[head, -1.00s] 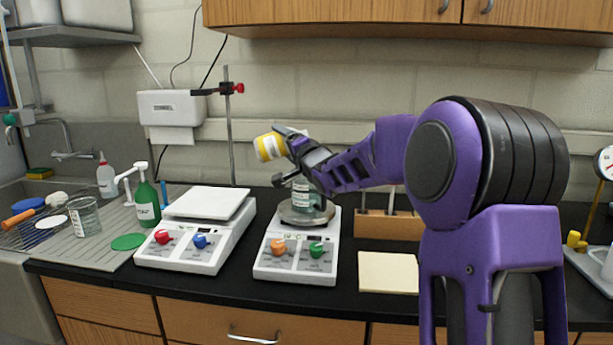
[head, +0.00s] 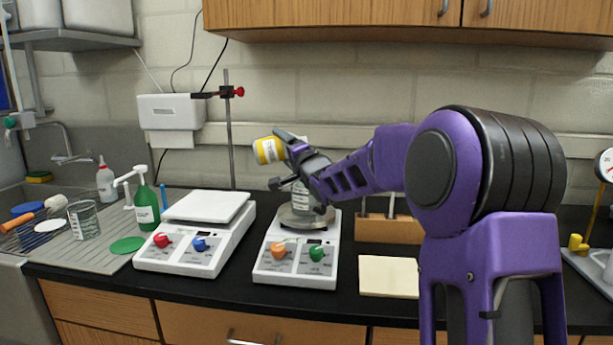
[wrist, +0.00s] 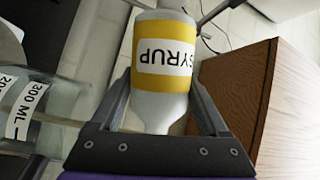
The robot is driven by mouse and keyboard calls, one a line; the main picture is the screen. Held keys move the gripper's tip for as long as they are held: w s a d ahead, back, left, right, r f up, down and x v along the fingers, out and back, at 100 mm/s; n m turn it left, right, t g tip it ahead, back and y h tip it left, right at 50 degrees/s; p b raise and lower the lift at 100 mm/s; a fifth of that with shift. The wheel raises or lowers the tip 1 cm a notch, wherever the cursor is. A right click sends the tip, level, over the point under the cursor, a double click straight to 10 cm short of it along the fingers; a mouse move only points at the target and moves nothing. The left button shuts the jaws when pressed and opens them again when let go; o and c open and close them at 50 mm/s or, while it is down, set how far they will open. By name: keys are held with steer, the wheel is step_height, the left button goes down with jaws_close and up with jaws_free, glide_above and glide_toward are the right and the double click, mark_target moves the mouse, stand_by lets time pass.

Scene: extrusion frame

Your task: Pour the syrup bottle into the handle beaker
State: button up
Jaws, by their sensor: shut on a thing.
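My gripper (wrist: 164,100) is shut on the syrup bottle (wrist: 164,52), which has a yellow and white label reading SYRUP upside down in the wrist view. In the head view the bottle (head: 267,150) is tipped well over, up and to the left of a clear beaker. My gripper (head: 284,146) is at the bottle's right side. The beaker (head: 303,200) stands on the plate of the right-hand hotplate, partly hidden by my wrist. Its 300 ML marking (wrist: 28,110) shows at the left of the wrist view. I cannot make out its handle or any flow.
A metal stand (head: 229,140) rises behind. A green bottle (head: 147,207) and another beaker (head: 83,220) are left, near the sink. A pale pad (head: 389,276) lies right. A wooden cabinet (head: 340,18) hangs above.

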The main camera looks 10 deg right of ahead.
steer(key=shift+f+m+t, duration=0.1)
steer(key=shift+m+t, duration=0.2)
stand_by(1.0)
steer(key=shift+r+m+b, duration=0.35)
steer(key=shift+r+m, duration=0.05)
steer(key=shift+m, duration=0.3)
stand_by(1.8)
